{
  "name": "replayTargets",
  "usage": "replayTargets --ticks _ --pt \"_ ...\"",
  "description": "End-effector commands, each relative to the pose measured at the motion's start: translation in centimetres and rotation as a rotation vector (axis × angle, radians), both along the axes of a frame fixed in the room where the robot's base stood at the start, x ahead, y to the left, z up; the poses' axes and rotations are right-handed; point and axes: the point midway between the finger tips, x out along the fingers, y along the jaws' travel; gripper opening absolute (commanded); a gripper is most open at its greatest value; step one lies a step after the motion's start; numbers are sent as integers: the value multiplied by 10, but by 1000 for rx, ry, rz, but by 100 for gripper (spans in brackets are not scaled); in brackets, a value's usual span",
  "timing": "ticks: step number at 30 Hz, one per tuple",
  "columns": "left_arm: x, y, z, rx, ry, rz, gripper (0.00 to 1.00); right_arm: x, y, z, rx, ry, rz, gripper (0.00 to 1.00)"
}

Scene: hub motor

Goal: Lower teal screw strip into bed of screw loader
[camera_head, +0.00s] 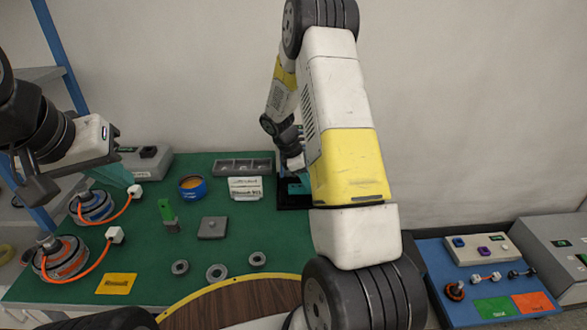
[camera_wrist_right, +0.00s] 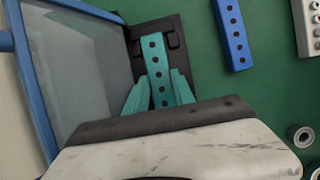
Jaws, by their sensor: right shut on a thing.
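In the right wrist view, the teal screw strip (camera_wrist_right: 152,50) has a row of dark holes. It lies between the teal fingers of my right gripper (camera_wrist_right: 158,88), which is shut on it. The far end of the strip overlaps the black bed of the screw loader (camera_wrist_right: 174,32); I cannot tell whether it touches the bottom. In the head view, my right arm hides most of the black loader (camera_head: 288,205) and the strip. My left gripper (camera_head: 110,177) is at the left above the green mat, away from the loader; its finger gap is unclear.
A clear panel with a blue frame (camera_wrist_right: 75,60) stands beside the loader. A blue strip (camera_wrist_right: 231,30) lies to its right. Hub motors (camera_head: 62,257), a grey tray (camera_head: 245,174), a blue tin (camera_head: 192,192) and several metal rings (camera_head: 216,272) occupy the green mat.

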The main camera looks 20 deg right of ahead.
Motion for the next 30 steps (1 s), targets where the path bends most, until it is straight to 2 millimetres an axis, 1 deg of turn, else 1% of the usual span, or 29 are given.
replayTargets --ticks 8,18,29,30 --pt "0 0 0 0 0 0 0 0 0 -2 0 0 0 0" --pt "0 0 0 0 0 0 0 0 0 -16 0 0 -1 0" --pt "0 0 0 0 0 0 0 0 0 -16 0 0 0 0" --pt "0 0 0 0 0 0 0 0 0 -16 0 0 0 36"
